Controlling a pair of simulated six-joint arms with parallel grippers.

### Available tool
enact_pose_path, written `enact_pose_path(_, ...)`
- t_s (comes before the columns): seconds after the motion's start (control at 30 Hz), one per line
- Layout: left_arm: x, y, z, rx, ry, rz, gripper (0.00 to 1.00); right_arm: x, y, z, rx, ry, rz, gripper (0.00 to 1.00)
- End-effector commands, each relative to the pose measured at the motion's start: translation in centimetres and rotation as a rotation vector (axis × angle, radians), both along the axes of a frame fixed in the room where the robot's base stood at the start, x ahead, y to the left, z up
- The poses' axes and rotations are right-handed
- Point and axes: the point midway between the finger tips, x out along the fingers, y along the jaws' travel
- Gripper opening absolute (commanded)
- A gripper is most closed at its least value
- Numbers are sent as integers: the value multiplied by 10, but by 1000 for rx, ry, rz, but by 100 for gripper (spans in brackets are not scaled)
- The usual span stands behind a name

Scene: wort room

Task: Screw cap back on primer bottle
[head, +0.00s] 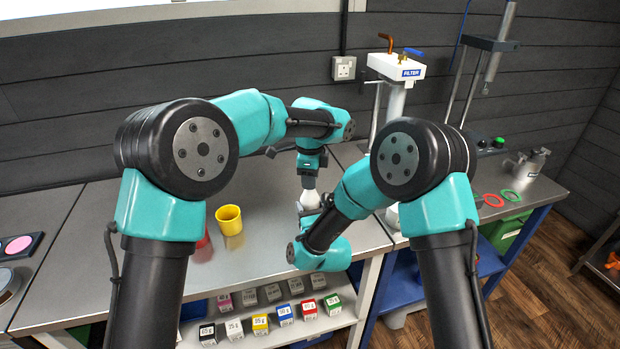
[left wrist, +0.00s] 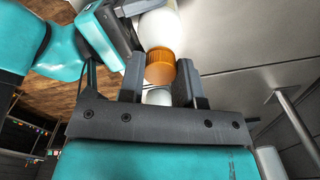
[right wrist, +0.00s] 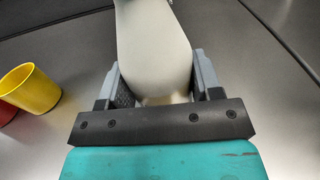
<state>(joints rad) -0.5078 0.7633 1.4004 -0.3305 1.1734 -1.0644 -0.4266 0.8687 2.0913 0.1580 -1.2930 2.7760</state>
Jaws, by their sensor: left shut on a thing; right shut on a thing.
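The white primer bottle (head: 310,199) stands on the bench, mostly hidden by my right arm in the head view. It fills the middle of the right wrist view (right wrist: 154,42), between the fingers of my right gripper (right wrist: 154,72), which is shut on its body. The orange ribbed cap (left wrist: 160,67) shows in the left wrist view, in line with the bottle (left wrist: 162,28) and against its end. My left gripper (left wrist: 158,78) is shut on the cap, coming down from above in the head view (head: 308,179). How far the cap is threaded cannot be seen.
A yellow cup (head: 230,221) and a partly hidden red cup (head: 203,240) stand left of the bottle. A filter unit (head: 397,68) stands behind on the right. Several labelled boxes (head: 260,324) sit on the shelf below. The bench (head: 262,202) between cups and bottle is clear.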

Motion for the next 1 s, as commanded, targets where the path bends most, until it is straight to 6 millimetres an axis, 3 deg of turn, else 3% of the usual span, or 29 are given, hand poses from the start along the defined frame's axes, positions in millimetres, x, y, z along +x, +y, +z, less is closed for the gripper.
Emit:
enact_pose_path(0.43,0,0,0,0,0,-604,3,0,0,0,0,0,0,0)
enact_pose_path(0.6,0,0,0,0,0,-637,3,0,0,0,0,0,0,0)
enact_pose_path(0.63,0,0,0,0,0,-636,32,0,0,0,0,0,0,0)
enact_pose_path(0.93,0,0,0,0,0,-634,61,0,0,0,0,0,0,0)
enact_pose_path(1.0,0,0,0,0,0,-633,61,0,0,0,0,0,0,0)
